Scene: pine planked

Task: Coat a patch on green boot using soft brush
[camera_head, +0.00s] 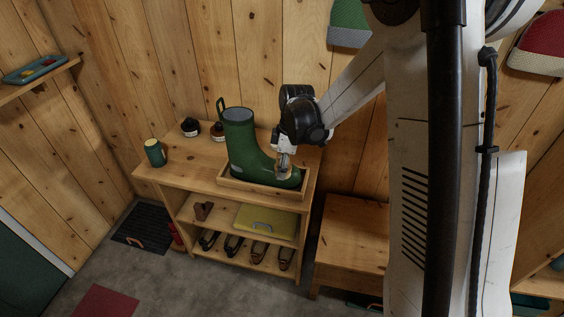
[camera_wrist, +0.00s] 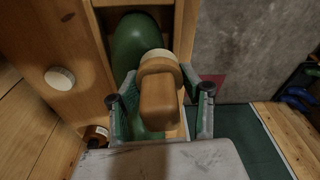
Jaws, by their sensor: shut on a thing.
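The green boot (camera_head: 241,142) stands upright in a shallow wooden tray (camera_head: 262,190) on top of a wooden shelf bench, its toe to the right. My gripper (camera_head: 284,170) is above the toe end of the boot. In the wrist view, my gripper (camera_wrist: 160,98) is shut on the soft brush (camera_wrist: 159,103), which has a wooden handle and a pale end. The brush's pale end lies over the boot's green toe (camera_wrist: 136,46) in that view. I cannot tell whether the bristles touch the boot. The brush is mostly hidden in the head view.
A green mug (camera_head: 155,152) stands at the bench's left end. Shelves below hold a yellow folder-like item (camera_head: 265,222) and several shoes (camera_head: 234,246). A lower wooden bench (camera_head: 352,232) is to the right.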

